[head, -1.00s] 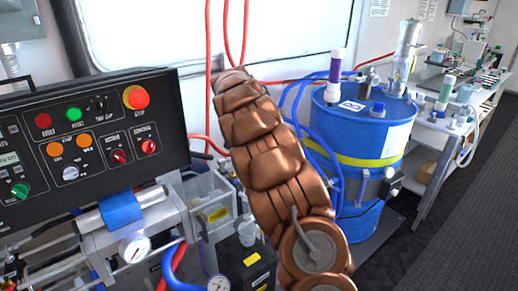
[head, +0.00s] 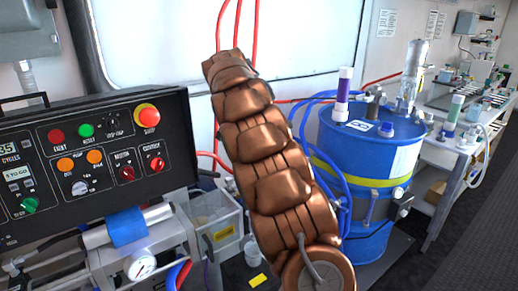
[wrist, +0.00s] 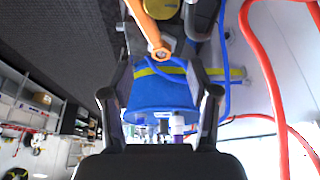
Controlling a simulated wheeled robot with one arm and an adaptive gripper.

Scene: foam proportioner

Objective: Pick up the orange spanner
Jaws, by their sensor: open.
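The orange spanner (wrist: 149,28) shows at the top of the wrist view, its ring end pointing down towards the space between my fingers. Its other end runs out of the top of the picture. My gripper (wrist: 160,93) is open, with its two dark fingers well apart and nothing between their tips. The spanner's ring end lies above the fingertips in the picture, apart from them. In the head view I cannot see the spanner or my gripper; my copper-coloured arm covers the middle.
A blue drum (head: 360,151) with a yellow band stands right of my arm; it shows upside down in the wrist view (wrist: 160,92). A black control panel (head: 95,160) is at left. Red hoses (wrist: 268,65) hang nearby. A bench (head: 447,152) stands at far right.

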